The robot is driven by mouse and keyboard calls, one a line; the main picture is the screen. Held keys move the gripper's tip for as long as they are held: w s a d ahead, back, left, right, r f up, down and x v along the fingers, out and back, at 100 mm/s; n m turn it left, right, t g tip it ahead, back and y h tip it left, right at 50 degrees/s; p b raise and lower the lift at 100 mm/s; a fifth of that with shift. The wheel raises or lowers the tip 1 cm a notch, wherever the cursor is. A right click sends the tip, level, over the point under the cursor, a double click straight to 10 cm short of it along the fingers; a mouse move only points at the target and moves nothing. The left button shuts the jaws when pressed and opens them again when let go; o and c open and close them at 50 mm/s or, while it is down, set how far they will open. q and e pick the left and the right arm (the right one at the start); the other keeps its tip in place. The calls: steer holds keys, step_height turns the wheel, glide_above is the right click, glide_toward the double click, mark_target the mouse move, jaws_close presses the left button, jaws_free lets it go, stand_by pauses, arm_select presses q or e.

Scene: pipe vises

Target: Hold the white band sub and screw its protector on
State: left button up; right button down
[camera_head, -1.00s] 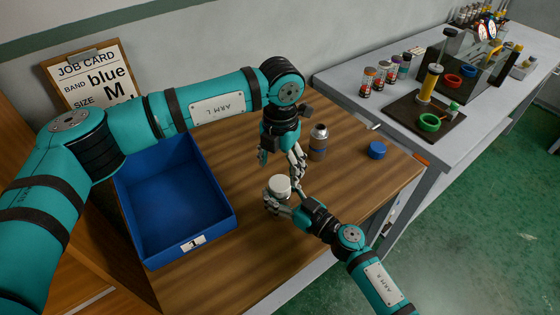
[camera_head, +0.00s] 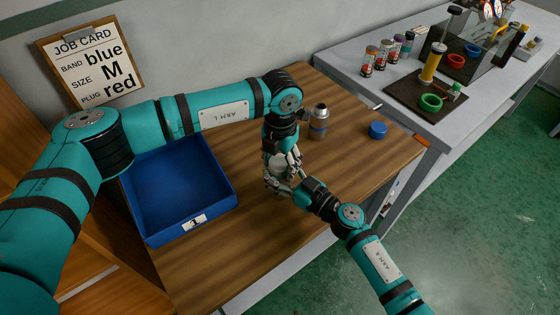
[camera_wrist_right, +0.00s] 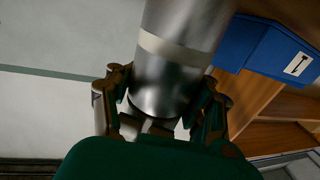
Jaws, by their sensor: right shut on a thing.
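The white band sub (camera_wrist_right: 178,50), a shiny metal cylinder with a pale band, stands between the fingers of my right gripper (camera_wrist_right: 160,105) in the right wrist view. In the head view, my right gripper (camera_head: 281,186) is shut on it above the table's front part. A white cap-like top (camera_head: 276,162), which looks like the protector, shows at the sub's upper end. My left gripper (camera_head: 284,160) points down right over this top, its fingers beside it. Its fingers overlap the sub and my right gripper, so its grip is hidden. How far the protector is seated cannot be seen.
A blue tray (camera_head: 152,226) stands left on the wooden table (camera_head: 225,262). A grey capped sub (camera_head: 319,121) and a blue cap (camera_head: 378,130) stand behind and to the right. A job card (camera_head: 88,60) leans on the wall.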

arm_select(q)
steer(key=c, duration=0.8)
steer(key=m, duration=0.3)
steer(key=shift+m, duration=0.3)
steer(key=shift+a, duration=0.1)
steer(key=shift+w, duration=0.1)
steer(key=o, duration=1.3)
steer(key=shift+r, duration=0.1)
step_height(320, 180, up, 4)
steer(key=shift+r, duration=0.15)
